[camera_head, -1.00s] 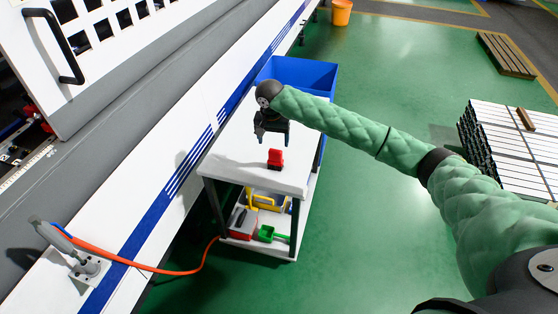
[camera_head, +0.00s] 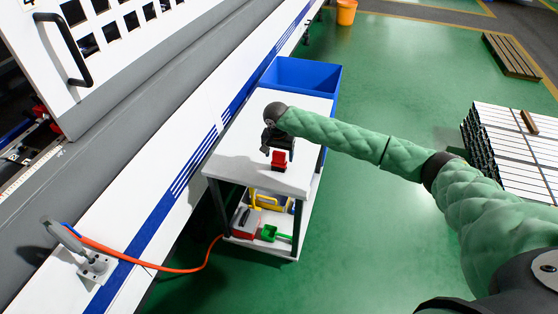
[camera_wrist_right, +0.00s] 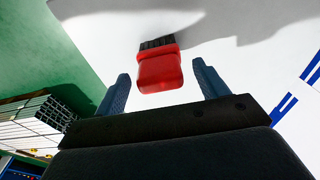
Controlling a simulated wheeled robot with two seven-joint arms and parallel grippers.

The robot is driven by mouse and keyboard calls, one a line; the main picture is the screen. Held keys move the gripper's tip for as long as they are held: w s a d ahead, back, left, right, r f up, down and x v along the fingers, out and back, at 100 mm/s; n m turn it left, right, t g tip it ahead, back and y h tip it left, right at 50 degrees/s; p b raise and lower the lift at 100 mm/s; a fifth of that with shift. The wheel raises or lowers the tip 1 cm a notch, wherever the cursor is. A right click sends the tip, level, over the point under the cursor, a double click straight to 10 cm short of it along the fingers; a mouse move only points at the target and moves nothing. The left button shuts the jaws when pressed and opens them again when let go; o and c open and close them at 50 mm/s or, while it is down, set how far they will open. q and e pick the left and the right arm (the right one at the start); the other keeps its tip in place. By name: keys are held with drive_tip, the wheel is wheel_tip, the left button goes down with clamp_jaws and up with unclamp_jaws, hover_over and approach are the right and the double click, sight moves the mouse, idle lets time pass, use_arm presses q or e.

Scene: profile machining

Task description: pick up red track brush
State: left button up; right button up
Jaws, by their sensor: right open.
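The red track brush (camera_head: 279,160) stands on the white top of a small cart (camera_head: 240,170). In the right wrist view the brush (camera_wrist_right: 160,70) shows its red body towards me and dark bristles at the far end. My right gripper (camera_head: 277,150) is just behind and above the brush in the head view, overlapping its upper part. In the wrist view the open right gripper (camera_wrist_right: 163,92) has one blue finger on each side of the brush, with gaps between. The brush is not gripped. My left gripper is not in view.
A blue bin (camera_head: 302,76) is at the cart's far end. The lower shelf holds a green scoop (camera_head: 270,233) and a yellow-handled item (camera_head: 270,201). A white machine (camera_head: 150,150) runs along the left. An orange hose (camera_head: 160,267) lies near the cart.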

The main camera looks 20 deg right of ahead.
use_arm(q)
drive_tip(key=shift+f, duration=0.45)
use_arm(e)
drive_tip(key=shift+f, duration=0.4)
drive_tip(key=c, duration=1.2)
drive_tip(key=shift+r, duration=0.1)
